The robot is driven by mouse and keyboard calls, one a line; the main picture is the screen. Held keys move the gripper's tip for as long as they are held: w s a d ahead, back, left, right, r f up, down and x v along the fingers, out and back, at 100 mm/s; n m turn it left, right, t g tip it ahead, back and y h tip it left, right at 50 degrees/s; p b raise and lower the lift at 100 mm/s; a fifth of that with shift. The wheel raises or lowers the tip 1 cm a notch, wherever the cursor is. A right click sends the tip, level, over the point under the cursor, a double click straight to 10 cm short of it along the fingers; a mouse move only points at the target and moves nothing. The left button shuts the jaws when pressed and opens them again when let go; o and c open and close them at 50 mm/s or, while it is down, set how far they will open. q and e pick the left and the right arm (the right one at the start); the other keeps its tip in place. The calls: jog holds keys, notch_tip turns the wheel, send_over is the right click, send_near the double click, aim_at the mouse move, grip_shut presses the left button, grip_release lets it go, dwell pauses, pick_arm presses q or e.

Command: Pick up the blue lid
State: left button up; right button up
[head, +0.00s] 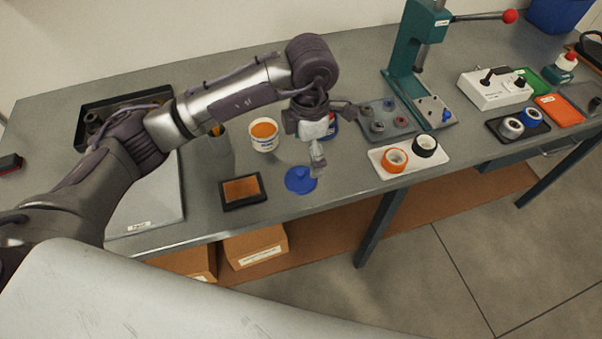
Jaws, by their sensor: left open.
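The blue lid (298,181) is a round flat disc with a raised middle. It lies on the grey workbench near the front edge, right of a small black tray with an orange-brown pad. My left gripper (318,165) is above and slightly right of the lid, pointing down. It is open with nothing between its fingers. I cannot tell whether a finger touches the lid. My right gripper is not in view.
A white tub with orange contents (264,131) stands behind the lid. The black pad tray (242,191) is to its left. A white tray (378,160) with orange and black rings lies to the right. A green press (405,60) stands further back.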

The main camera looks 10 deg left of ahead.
aim_at(304, 172)
pick_arm(q)
notch_tip(304, 172, down, 3)
jog(key=shift+r, duration=0.1)
jog(key=f, duration=0.1)
jog(key=f+p, duration=0.2)
jog(key=f, duration=0.1)
jog(key=shift+a, duration=0.35)
jog(key=shift+w+f+p, duration=0.1)
jog(key=shift+f+p, duration=0.2)
jog(key=shift+f, duration=0.35)
jog(key=c, duration=1)
jog(key=shift+s, duration=0.2)
jog(key=c, duration=0.3)
jog(key=shift+c, duration=0.8)
